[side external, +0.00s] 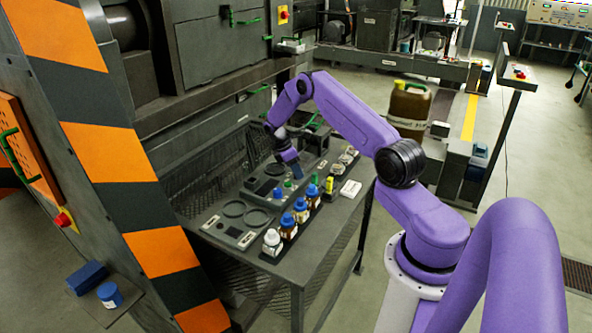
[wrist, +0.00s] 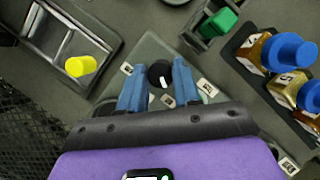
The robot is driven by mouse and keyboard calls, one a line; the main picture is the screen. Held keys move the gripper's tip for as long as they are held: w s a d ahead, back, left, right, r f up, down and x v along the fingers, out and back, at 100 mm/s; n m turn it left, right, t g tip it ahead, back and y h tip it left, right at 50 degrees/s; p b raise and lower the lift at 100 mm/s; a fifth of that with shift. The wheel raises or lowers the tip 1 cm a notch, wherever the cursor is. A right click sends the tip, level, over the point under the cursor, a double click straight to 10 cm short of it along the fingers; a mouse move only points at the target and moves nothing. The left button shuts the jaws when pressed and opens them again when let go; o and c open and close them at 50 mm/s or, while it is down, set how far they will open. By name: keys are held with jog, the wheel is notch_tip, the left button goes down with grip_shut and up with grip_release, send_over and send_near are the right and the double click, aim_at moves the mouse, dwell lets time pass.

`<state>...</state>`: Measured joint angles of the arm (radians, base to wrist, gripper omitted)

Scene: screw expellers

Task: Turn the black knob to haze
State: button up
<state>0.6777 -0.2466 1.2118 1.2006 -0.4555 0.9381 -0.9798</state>
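The black knob (wrist: 160,73) sits on a grey-green plate (wrist: 145,48) in the wrist view. Its short white mark lies on the lower side, toward a small white label (wrist: 168,101). More white labels are at its left (wrist: 127,68) and right (wrist: 207,87); their words are too small to read. My gripper (wrist: 160,70) is open, its blue fingertips on either side of the knob. I cannot tell whether they touch it. In the side view my gripper (side external: 290,160) points down at the panel on the table, and I cannot make out the knob there.
Bottles with blue caps (wrist: 290,52) stand in a rack to the right, beside a green piece (wrist: 219,23). A white-capped bottle (side external: 272,242) is at the table's front.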

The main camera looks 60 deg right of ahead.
jog(key=shift+m, duration=0.4)
jog(key=m+g+y, duration=0.1)
jog(key=m+y, duration=0.1)
jog(key=m, duration=0.3)
jog(key=shift+d+m, duration=0.1)
jog(key=shift+m, duration=0.2)
jog(key=m+y, duration=0.2)
jog(key=m, duration=0.3)
jog(key=shift+d, duration=0.1)
jog(key=shift+m+y, duration=0.3)
jog(key=o, duration=1)
jog(key=shift+o, duration=0.2)
jog(key=shift+v, duration=3.4)
jog(key=shift+w+r, duration=0.15)
jog(key=shift+r, duration=0.2)
